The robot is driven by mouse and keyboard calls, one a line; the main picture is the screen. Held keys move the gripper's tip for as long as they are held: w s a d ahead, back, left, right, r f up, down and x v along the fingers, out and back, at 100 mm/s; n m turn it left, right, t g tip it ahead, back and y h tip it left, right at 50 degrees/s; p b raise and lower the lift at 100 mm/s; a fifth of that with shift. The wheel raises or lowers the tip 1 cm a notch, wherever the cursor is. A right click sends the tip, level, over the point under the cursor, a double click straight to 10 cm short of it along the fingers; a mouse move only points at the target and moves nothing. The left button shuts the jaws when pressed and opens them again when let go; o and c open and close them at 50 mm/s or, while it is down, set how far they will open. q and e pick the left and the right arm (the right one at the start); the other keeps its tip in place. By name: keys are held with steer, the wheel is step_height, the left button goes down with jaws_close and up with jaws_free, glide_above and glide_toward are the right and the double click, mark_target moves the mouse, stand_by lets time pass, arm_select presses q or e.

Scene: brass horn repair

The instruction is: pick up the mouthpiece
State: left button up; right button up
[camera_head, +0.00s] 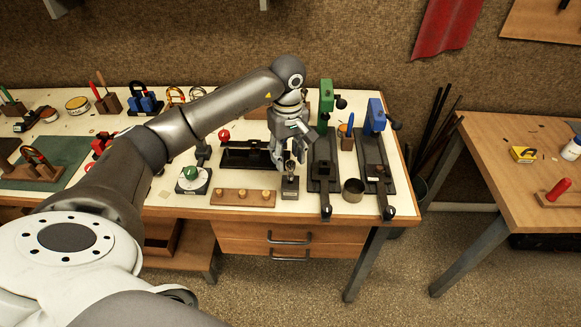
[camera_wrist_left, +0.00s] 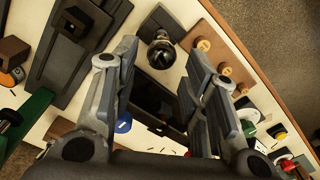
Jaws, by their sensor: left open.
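The mouthpiece (camera_head: 290,167) looks like a small dark metal cup. It stands upright on a small grey block (camera_head: 290,188) near the front edge of the bench. In the left wrist view the mouthpiece (camera_wrist_left: 161,52) shows its shiny round rim just beyond and between my fingertips, with its block behind it. My left gripper (camera_head: 284,158) is open and points down right at the mouthpiece, its fingers partly covering it in the head view. In the left wrist view the gripper's fingers (camera_wrist_left: 163,62) are spread, with nothing held. I cannot tell whether a finger touches the mouthpiece. My right gripper is not in view.
A wooden strip with round knobs (camera_head: 243,198) lies left of the block. A black tray (camera_head: 240,153) is behind it. Dark clamp fixtures with green (camera_head: 326,92) and blue (camera_head: 376,115) heads stand to the right. A metal cup (camera_head: 353,190) sits between them.

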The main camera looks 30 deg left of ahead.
mark_target(290, 178)
arm_select(q)
steer(key=shift+f, duration=0.4)
steer(key=shift+s+d+f+p, duration=0.15)
steer(key=shift+d+f+p, duration=0.1)
steer(key=shift+f+p, duration=0.3)
steer(key=f, duration=0.1)
steer(key=f+p, duration=0.2)
steer(key=shift+s+d+f, duration=0.1)
steer(key=shift+s+d, duration=0.05)
steer(key=shift+d, duration=0.15)
steer(key=shift+f, duration=0.55)
jaws_close()
